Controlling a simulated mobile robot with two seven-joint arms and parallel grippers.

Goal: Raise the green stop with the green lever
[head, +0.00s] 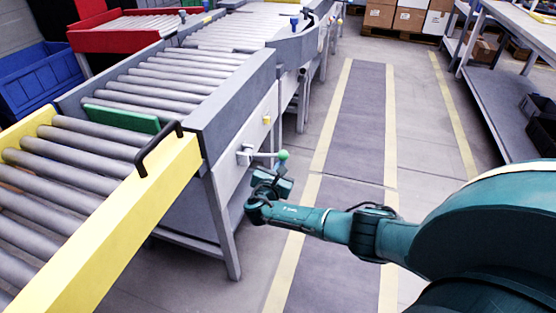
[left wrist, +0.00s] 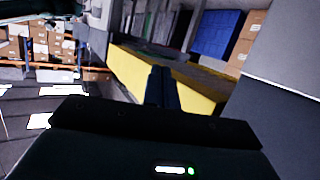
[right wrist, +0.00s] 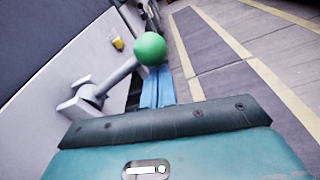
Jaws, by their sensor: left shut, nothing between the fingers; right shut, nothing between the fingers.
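The green stop (head: 120,117) is a flat green plate lying across the conveyor between grey rollers; I cannot tell how far it stands above them. The green lever is a grey arm on the conveyor's side panel with a round green knob (head: 283,155). In the right wrist view the knob (right wrist: 150,48) sits just beyond and slightly left of my fingertips. My right gripper (head: 277,172) is shut and empty, beside and just below the knob; contact cannot be told. My left gripper (left wrist: 161,76) shows only in the left wrist view, shut and empty, in front of the yellow conveyor side.
A yellow frame (head: 125,220) with a black handle (head: 158,148) borders the near rollers. A yellow button (head: 267,119) is on the panel beyond the lever. The floor walkway (head: 355,130) right of the conveyor is clear.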

